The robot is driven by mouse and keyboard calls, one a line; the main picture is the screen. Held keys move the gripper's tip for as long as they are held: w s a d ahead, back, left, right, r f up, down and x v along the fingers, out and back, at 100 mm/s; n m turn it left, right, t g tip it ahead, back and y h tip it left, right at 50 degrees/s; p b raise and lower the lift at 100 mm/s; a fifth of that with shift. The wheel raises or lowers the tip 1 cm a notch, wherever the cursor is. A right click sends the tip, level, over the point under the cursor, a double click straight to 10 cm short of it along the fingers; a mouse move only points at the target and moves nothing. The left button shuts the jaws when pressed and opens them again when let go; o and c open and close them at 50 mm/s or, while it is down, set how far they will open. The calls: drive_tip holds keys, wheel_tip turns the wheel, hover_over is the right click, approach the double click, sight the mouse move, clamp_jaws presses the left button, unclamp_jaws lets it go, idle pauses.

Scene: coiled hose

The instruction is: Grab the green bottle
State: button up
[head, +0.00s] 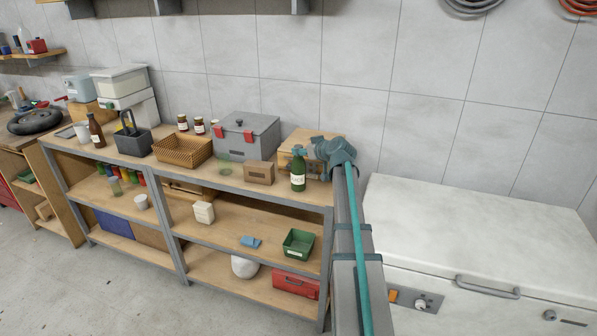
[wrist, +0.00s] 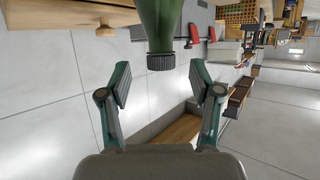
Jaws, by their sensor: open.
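The green bottle (head: 298,173) stands upright on the shelf unit's top board, near its right end, with a white label on its front. In the wrist view the bottle (wrist: 161,28) enters from the top edge, its dark ribbed cap (wrist: 161,62) towards my gripper. My gripper (wrist: 161,78) is open and empty. Its two fingers are spread wide, one on each side of the cap's line, and no contact shows. In the head view my wrist is right beside the bottle, and the fingers are not clearly visible there.
A brown box (head: 259,173) stands close left of the bottle, and a wooden crate (head: 300,146) is behind it. A grey toolbox (head: 245,135) and a wicker basket (head: 183,151) are further left. A white chest (head: 480,225) is to the right.

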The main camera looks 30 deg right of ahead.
sight(299, 146)
drive_tip(key=p+x, duration=0.1)
drive_tip(key=x, duration=0.2)
drive_tip(key=shift+w+p, duration=0.35)
drive_tip(key=shift+w, duration=0.05)
drive_tip(key=shift+w+a+f, duration=0.15)
drive_tip(key=shift+w+f, duration=0.1)
drive_tip(key=shift+w, duration=0.05)
clamp_jaws()
